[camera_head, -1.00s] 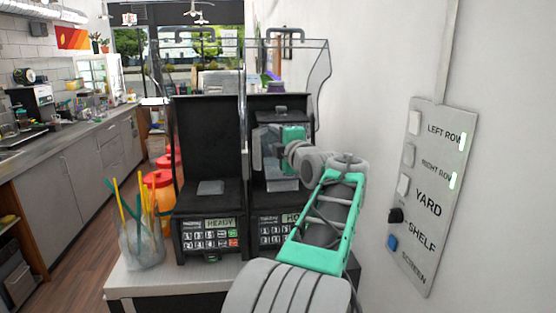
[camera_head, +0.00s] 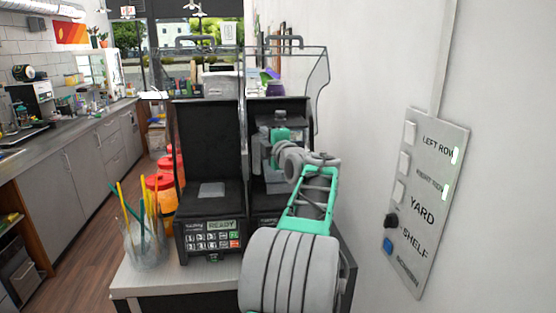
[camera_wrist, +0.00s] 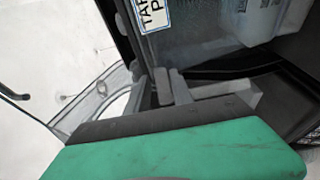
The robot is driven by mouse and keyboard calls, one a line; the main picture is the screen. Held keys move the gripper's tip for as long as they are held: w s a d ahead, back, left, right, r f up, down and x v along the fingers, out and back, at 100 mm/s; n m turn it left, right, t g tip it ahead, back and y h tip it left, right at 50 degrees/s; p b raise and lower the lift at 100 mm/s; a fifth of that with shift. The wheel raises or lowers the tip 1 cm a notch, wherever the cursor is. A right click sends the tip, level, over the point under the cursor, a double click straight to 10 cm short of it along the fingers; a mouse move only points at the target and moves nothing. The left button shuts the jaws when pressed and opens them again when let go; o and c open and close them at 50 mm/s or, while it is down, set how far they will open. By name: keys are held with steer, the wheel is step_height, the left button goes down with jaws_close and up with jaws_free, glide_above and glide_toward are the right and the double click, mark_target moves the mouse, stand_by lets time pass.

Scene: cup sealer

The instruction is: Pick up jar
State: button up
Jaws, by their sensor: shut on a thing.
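The jar (camera_head: 268,128) is a grey, see-through container with a lid. It stands in the right-hand black machine bay in the head view, partly hidden by my wrist. In the wrist view its clear wall (camera_wrist: 205,40) fills the upper middle, with a printed label (camera_wrist: 152,14) cut off by the frame edge. My gripper (camera_head: 275,150) is at the jar's front. In the wrist view the grey fingers (camera_wrist: 172,88) are close together at the jar's side, shut on it. The exact grip point is hard to make out.
A left-hand black machine bay (camera_head: 208,150) stands empty beside it, with a keypad reading READY. A clear cup of coloured straws (camera_head: 147,240) and red-topped orange bottles (camera_head: 160,195) are to the left. A wall switch panel (camera_head: 425,205) is at the right.

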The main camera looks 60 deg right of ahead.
steer(key=shift+f, duration=0.3)
jaws_close()
steer(key=shift+f, duration=0.35)
steer(key=shift+r, duration=0.4)
